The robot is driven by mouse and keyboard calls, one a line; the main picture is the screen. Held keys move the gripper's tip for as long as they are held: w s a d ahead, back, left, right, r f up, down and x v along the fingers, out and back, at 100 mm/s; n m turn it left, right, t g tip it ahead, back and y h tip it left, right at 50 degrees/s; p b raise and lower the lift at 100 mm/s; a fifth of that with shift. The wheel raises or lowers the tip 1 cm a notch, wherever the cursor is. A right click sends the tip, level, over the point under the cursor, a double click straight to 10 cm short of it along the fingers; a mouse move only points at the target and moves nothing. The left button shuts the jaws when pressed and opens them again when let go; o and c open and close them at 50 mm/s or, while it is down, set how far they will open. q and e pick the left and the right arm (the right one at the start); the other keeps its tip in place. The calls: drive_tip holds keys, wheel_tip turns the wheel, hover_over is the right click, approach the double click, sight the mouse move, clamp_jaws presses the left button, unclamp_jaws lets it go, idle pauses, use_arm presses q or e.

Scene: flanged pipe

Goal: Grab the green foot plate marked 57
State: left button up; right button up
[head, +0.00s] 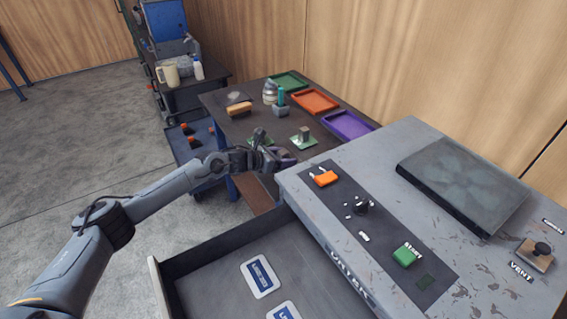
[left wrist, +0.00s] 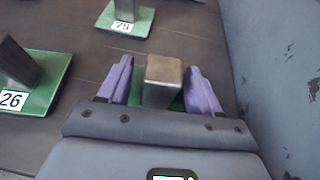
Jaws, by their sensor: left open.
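My left gripper (left wrist: 158,75) is open, its two purple fingers on either side of a square metal post (left wrist: 164,72). The post rises from a green plate (left wrist: 176,104), mostly hidden behind the post and the gripper, so its number cannot be read. A green plate marked 75 (left wrist: 126,21) lies beyond. A green plate marked 26 (left wrist: 30,88) lies to the left. In the head view, the left gripper (head: 282,160) is over the dark table's near edge, and a green plate with a post (head: 303,140) stands just beyond it. The right gripper is not in view.
The grey machine cabinet (head: 420,190) stands close on the right of the gripper. On the dark table (head: 225,118) are green (head: 288,82), orange (head: 315,101) and purple (head: 348,126) trays. An open drawer (head: 225,262) is in front.

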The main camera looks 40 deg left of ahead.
use_arm(q)
drive_tip(key=shift+c, duration=0.3)
clamp_jaws()
drive_tip(key=shift+r, duration=0.15)
